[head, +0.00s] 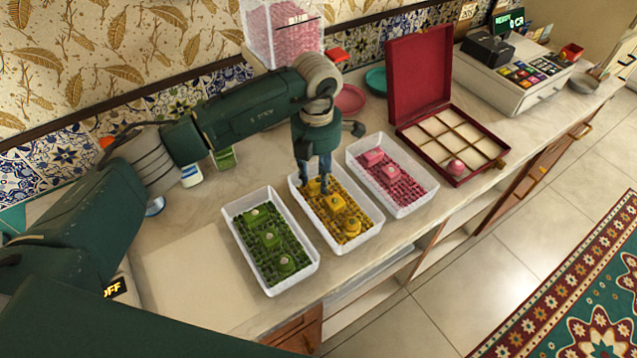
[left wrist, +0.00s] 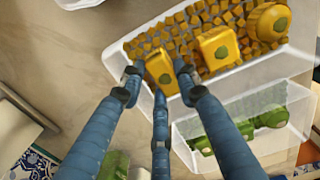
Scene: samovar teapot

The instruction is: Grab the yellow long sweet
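The yellow long sweet (left wrist: 162,72) lies in the white tray (head: 371,233) of yellow cubes, at the end nearest the wall. In the left wrist view it looks oblong. My left gripper (head: 318,186) points down over it, with its blue fingers open around it. In the left wrist view a gap shows between the sweet and the left finger; the right finger is close to its other side. In the head view the fingers partly hide this sweet. A square yellow sweet (head: 335,203) and a round one (head: 350,226) lie in the same tray. My right gripper is out of view.
A tray of green sweets (head: 314,268) stands close on the left, a tray of pink sweets (head: 431,195) on the right. An open red box (head: 417,75) with compartments holds one pink sweet (head: 456,167). A till (head: 515,80) stands farther right. The counter's left front is clear.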

